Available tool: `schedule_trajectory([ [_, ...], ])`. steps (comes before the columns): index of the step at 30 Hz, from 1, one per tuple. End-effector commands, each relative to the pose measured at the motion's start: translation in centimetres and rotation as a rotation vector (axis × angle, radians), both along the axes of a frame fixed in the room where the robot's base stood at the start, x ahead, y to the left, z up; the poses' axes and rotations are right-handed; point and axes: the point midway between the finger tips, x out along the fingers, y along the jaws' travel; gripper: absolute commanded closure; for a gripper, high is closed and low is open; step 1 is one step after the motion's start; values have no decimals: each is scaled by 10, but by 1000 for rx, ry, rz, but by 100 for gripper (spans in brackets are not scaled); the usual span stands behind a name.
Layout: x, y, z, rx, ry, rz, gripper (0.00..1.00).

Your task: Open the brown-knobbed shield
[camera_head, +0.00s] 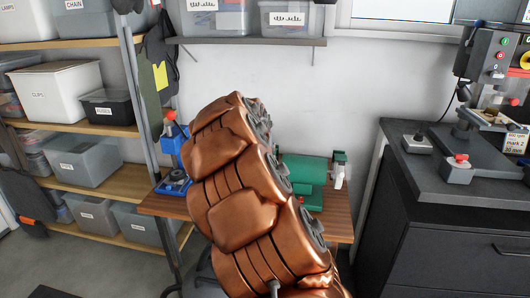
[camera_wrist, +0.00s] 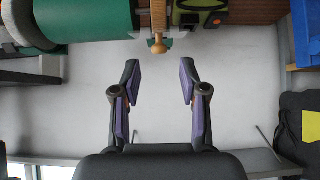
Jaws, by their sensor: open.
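In the wrist view a small brown knob (camera_wrist: 158,46) sticks out from the machine near the top middle, on a tan stem. Which part behind it is the shield I cannot tell; an olive-green framed part (camera_wrist: 203,5) sits just right of the knob. The green machine body (camera_wrist: 85,20) is at the upper left; it also shows in the head view (camera_head: 305,172) on the wooden bench. My gripper (camera_wrist: 159,76) is open and empty, its purple-padded fingers spread to either side of the knob's line and short of it. In the head view my copper arm hides the gripper and knob.
The wooden bench (camera_head: 342,222) also carries a blue tool (camera_head: 173,160) at its left. A dark cabinet (camera_head: 440,228) with small machines stands at the right. Shelves with bins (camera_head: 84,165) are at the left. A wall shelf (camera_head: 250,41) hangs above the bench.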

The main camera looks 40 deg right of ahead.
Motion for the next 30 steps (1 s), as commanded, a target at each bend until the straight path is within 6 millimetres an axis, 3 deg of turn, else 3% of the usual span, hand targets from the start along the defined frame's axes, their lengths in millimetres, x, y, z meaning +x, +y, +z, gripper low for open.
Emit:
schedule_trajectory([
  [15,-28,39,45,0,-1,-1,57],
  [30,-30,42,48,1,1,0,57],
])
